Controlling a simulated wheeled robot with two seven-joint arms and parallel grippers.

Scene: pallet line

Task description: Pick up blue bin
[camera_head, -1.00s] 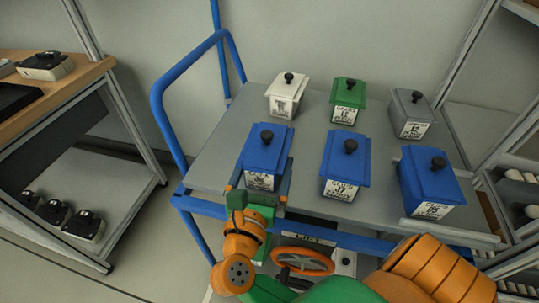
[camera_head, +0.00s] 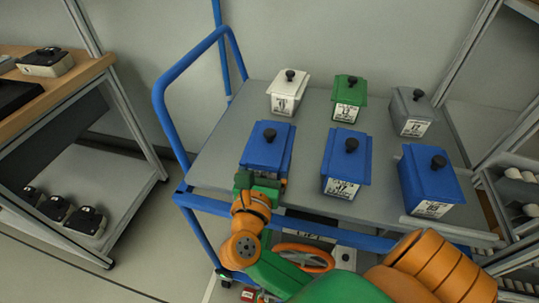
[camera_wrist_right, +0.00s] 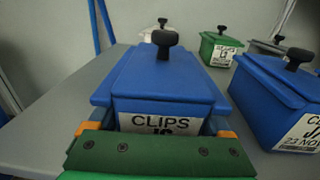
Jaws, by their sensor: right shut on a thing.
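Three blue bins with black knobs stand in the front row on the grey cart top. My right gripper (camera_head: 261,180) is at the front of the left blue bin (camera_head: 267,147), shut on it. In the right wrist view this bin (camera_wrist_right: 165,80) fills the middle, its "CLIPS" label partly hidden by the green gripper body (camera_wrist_right: 160,150); the orange finger parts show at both sides. The bin looks upright; I cannot tell whether it is clear of the cart. The middle blue bin (camera_head: 345,163) and the right blue bin (camera_head: 430,182) stand apart from it. My left gripper is not in view.
Behind are a white bin (camera_head: 287,95), a green bin (camera_head: 348,98) and a grey bin (camera_head: 411,112). The cart (camera_head: 220,152) has a blue rail handle (camera_head: 160,110) at left. A wooden-topped bench (camera_head: 85,72) stands far left, and a shelf rack stands at right.

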